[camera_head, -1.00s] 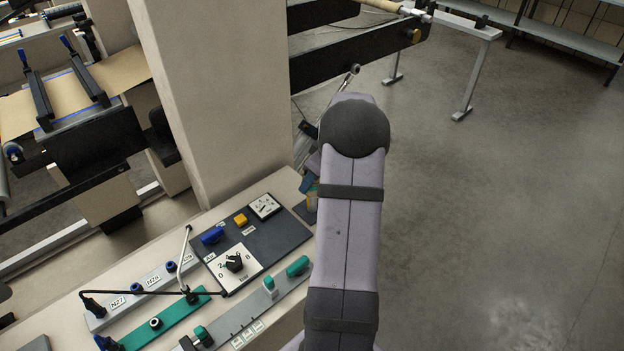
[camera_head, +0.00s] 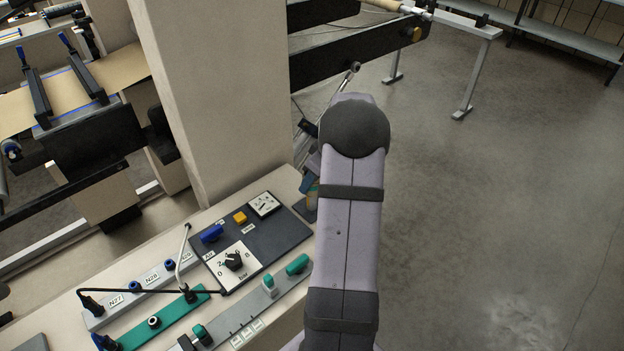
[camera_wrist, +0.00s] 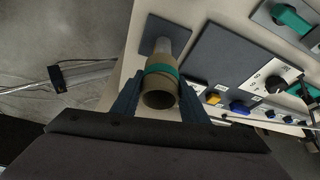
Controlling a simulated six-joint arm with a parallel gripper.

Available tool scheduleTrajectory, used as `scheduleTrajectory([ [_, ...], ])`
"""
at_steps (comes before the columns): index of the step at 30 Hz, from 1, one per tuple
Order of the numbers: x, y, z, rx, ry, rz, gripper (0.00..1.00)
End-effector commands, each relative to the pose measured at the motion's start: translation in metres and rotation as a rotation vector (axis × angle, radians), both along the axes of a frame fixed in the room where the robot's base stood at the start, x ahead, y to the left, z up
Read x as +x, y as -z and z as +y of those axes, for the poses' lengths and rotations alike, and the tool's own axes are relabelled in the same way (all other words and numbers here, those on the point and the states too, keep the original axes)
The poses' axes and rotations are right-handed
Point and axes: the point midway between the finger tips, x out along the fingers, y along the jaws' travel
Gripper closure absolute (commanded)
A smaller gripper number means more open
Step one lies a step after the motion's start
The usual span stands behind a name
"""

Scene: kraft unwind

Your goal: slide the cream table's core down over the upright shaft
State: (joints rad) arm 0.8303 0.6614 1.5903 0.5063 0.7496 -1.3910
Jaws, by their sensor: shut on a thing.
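The core (camera_wrist: 160,84) is a short brown cardboard tube with a teal band, seen in the wrist view with its open end towards the camera. My gripper (camera_wrist: 161,76) has its two blue fingers shut on the sides of the core. A pale grey upright shaft (camera_wrist: 166,47) shows just beyond the core, above a dark square plate. The core looks roughly in line with the shaft; I cannot tell whether the shaft's tip is inside it. In the head view my arm hides most of this, with a bit of the brown core (camera_head: 311,203) showing beside it.
The cream table carries a dark control panel (camera_head: 283,234) with a dial, beside the shaft's plate. Teal and grey strips with knobs (camera_head: 153,324) lie nearer. A cream column (camera_head: 215,90) rises behind the panel. Open grey floor (camera_head: 510,190) lies to the right.

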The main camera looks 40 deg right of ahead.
Motion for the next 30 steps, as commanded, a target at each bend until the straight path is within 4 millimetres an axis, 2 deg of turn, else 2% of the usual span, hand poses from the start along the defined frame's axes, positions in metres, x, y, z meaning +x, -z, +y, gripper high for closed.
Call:
scheduleTrajectory([
  [30,0.0,0.023,0.0,0.0,0.0,0.0,0.82],
])
